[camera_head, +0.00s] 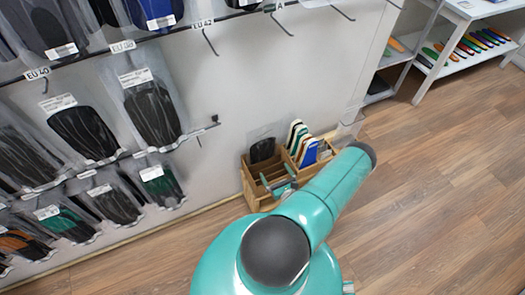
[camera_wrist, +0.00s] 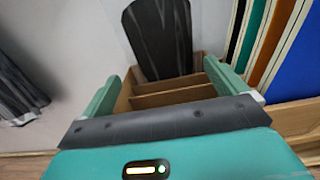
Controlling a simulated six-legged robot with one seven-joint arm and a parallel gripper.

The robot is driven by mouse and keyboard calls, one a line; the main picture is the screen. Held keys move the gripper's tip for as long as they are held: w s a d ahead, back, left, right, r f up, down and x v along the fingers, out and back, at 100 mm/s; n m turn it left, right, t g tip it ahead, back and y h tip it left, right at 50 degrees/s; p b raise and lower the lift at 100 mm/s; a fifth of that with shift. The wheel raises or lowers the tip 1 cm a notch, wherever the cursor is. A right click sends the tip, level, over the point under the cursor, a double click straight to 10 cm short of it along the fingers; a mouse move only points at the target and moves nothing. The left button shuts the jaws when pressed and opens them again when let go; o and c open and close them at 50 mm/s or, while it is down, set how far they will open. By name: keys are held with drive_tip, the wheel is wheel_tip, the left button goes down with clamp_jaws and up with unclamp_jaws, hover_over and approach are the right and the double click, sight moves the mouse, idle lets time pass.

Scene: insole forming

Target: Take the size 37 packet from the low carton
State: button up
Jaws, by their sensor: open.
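The low wooden carton (camera_head: 250,189) stands on the floor against the wall, and its slatted compartments (camera_wrist: 190,82) show in the wrist view. A dark insole packet (camera_head: 262,150) stands upright at the back of the carton; it fills the top middle of the wrist view (camera_wrist: 160,35). No size mark on it can be read. My gripper (camera_head: 279,184) is at the carton, partly hidden by my arm. In the wrist view its two green fingers (camera_wrist: 162,76) are spread wide with nothing between them, in front of the packet and over the dividers.
Coloured insole sheets (camera_head: 303,144) stand in a box at the carton's right, close to my right finger in the wrist view (camera_wrist: 265,50). Hanging packets (camera_head: 152,110) line the wall rack at left. A shelf with coloured insoles (camera_head: 470,45) stands at far right. Floor at right is clear.

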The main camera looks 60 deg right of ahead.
sight(265, 153)
drive_tip(key=x, duration=1)
drive_tip(key=shift+w+d, duration=0.2)
drive_tip(key=shift+d, duration=0.1)
drive_tip(key=c, duration=1.1)
